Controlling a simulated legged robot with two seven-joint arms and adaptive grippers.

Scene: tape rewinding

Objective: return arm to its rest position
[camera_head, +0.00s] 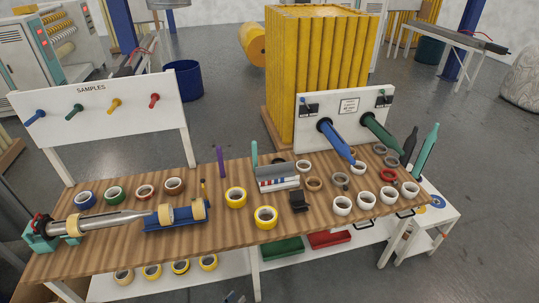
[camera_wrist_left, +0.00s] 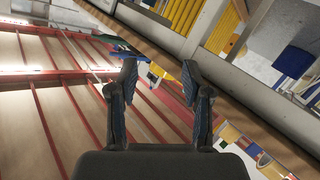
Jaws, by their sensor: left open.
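My left gripper (camera_head: 234,297) just shows at the bottom edge of the head view, low in front of the table and apart from it. In the left wrist view my left gripper (camera_wrist_left: 160,78) has its two dark fingers spread, with nothing between them. The rest of the left arm is outside the head view. My right gripper is in neither view. The wooden table (camera_head: 110,245) carries a grey metal shaft (camera_head: 110,220) at the left and a blue stand (camera_head: 175,222) with tan rolls on it.
A SAMPLES board (camera_head: 100,105) and a white panel with blue and green pegs (camera_head: 345,115) stand behind. A lower shelf (camera_head: 225,285) holds more rolls and green and red trays.

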